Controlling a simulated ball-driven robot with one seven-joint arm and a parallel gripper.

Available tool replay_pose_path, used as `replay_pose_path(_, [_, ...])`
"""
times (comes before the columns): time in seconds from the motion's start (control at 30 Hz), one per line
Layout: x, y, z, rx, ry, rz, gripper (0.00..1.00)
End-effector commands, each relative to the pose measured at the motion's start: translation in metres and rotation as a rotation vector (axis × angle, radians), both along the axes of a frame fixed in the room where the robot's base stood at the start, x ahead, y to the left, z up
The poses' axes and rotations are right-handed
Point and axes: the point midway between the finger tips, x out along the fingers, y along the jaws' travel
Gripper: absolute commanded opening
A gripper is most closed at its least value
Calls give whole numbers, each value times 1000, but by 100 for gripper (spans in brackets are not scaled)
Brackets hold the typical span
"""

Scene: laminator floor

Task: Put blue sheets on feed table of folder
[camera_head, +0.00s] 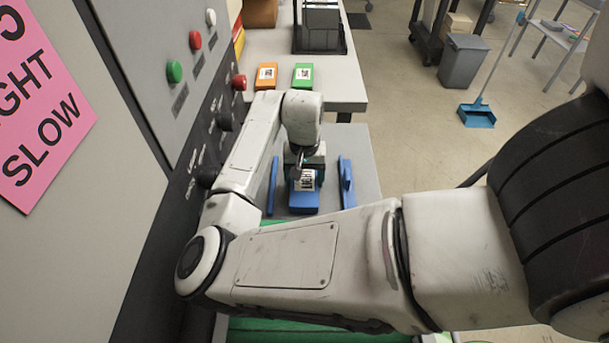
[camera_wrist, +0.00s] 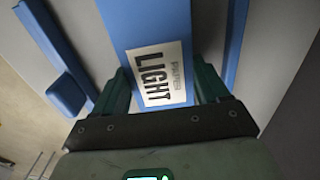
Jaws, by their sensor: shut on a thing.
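The blue sheets (camera_head: 303,200) form a flat blue stack with a white label, which reads "LIGHT" in the wrist view (camera_wrist: 120,20). They are at the grey feed table (camera_head: 362,160), between two blue side guides (camera_head: 347,184). I cannot tell whether they touch the table. My gripper (camera_wrist: 165,88) is shut on the sheets, with one green finger on each side of the label. In the head view my arm hides part of the table and of the gripper.
A grey-white table (camera_head: 345,75) behind carries an orange pack (camera_head: 265,84), a green pack (camera_head: 303,84) and a black rack (camera_head: 320,28). The machine panel (camera_head: 170,50) with buttons stands close on the left. A grey bin (camera_head: 464,62) and blue dustpan (camera_head: 477,115) stand on the floor at right.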

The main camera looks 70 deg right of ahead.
Motion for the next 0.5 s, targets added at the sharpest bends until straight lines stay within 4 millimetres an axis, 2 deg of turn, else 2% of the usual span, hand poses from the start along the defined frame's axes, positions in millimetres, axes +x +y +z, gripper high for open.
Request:
replay_pose_path(0.2, [0, 0, -3, 0, 1, 1, 34])
replay_pose_path(0.23, [0, 0, -3, 0, 1, 1, 75])
replay_pose_path(0.5, [0, 0, -3, 0, 0, 0, 100])
